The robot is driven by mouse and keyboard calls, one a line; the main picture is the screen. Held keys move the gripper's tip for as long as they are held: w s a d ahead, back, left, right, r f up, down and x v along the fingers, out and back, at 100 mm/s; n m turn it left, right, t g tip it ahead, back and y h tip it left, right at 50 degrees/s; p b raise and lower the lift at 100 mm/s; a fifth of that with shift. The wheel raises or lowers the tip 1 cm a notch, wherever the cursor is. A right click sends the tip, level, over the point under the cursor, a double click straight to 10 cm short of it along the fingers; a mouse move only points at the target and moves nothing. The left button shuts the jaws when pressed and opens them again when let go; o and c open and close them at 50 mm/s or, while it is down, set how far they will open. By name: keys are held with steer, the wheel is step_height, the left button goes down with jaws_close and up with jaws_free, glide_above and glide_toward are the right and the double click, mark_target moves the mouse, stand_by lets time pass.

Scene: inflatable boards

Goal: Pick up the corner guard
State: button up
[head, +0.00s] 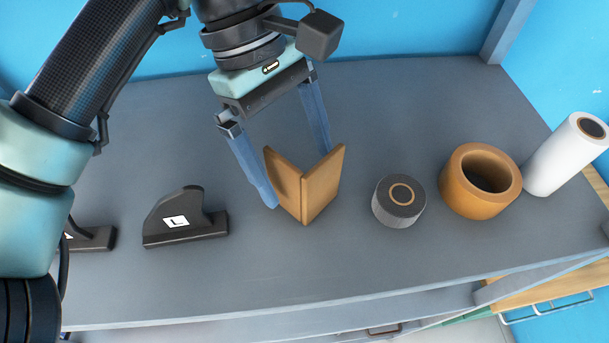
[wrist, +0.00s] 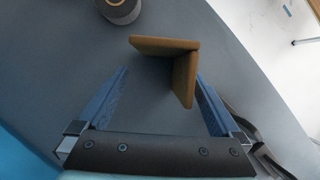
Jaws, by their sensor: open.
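The corner guard (head: 306,188) is a brown, V-shaped piece of two flat panels, standing upright on the grey shelf (head: 330,270). It also shows in the wrist view (wrist: 170,45), with one panel running across and the other pointing back toward my gripper. My gripper (head: 297,175) is open, with its two blue fingers reaching down around the guard. In the head view the left finger is beside the guard's left panel and the right finger is behind it, its tip partly hidden. In the wrist view the guard lies between the fingers (wrist: 160,80), nearer the right one. I cannot tell whether they touch.
A dark round puck (head: 399,201) stands right of the guard, then an orange-brown ring (head: 480,181) and a white roll (head: 566,154). A black fin-shaped piece (head: 185,218) stands to the left, with another black piece (head: 92,238) beyond it. The shelf's front strip is clear.

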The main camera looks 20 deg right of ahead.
mark_target(318, 182)
steer(key=shift+s+d+r+p, duration=0.1)
steer(key=shift+s+d+p, duration=0.2)
steer(key=shift+s, duration=0.35)
steer(key=shift+s+d+r+p, duration=0.1)
steer(key=shift+s+d+p, duration=0.2)
steer(key=shift+s, duration=0.3)
steer(key=shift+s+d+f+p, duration=0.1)
steer(key=shift+s+f+p, duration=0.1)
steer(key=shift+s+p, duration=0.1)
steer(key=shift+f, duration=0.55)
steer(key=c, duration=1.3)
steer(key=shift+o, duration=0.2)
